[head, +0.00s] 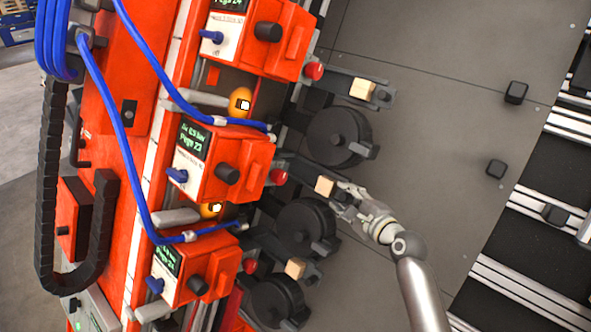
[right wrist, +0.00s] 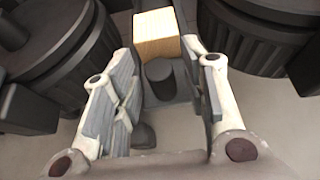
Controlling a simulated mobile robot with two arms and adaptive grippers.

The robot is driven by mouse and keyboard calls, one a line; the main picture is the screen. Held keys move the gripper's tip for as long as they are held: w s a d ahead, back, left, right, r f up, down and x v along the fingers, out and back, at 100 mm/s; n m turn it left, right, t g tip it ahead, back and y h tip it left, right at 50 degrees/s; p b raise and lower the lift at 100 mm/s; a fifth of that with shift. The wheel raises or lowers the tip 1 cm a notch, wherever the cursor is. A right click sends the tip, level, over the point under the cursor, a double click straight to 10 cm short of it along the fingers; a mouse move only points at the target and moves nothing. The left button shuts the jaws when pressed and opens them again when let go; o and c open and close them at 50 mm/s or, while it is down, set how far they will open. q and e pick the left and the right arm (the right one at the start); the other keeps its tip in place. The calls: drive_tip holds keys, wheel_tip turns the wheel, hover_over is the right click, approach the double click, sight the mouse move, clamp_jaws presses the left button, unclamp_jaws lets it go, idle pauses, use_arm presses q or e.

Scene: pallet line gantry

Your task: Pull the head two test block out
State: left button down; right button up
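Three pale wooden test blocks sit in dark holders on the red heads: an upper one (head: 362,89), a middle one (head: 324,186) and a lower one (head: 295,268). I cannot read a head number on them. My right gripper (head: 347,197) is at the middle block, coming from the lower right. In the right wrist view the gripper (right wrist: 168,62) is open, its fingers apart on either side of a dark round peg (right wrist: 161,78). The block (right wrist: 157,35) stands just past the fingertips, with no clear contact. My left gripper is not in view.
Dark round reels (head: 338,137) flank the blocks closely. Red head units (head: 223,160) with displays, black knobs and blue hoses line the left. A grey panel (head: 430,90) with black knobs (head: 516,92) lies to the right, beside silver rails (head: 520,290).

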drive_tip(key=shift+s+d+p, duration=0.4)
drive_tip(key=shift+d+p, duration=0.15)
drive_tip(key=shift+d, duration=0.25)
drive_tip(key=shift+p+v, duration=0.65)
drive_tip(key=shift+v, duration=0.5)
drive_tip(key=p+v, duration=0.2)
drive_tip(key=v, duration=0.3)
drive_tip(key=shift+a+p, duration=0.2)
drive_tip(key=shift+p, duration=0.15)
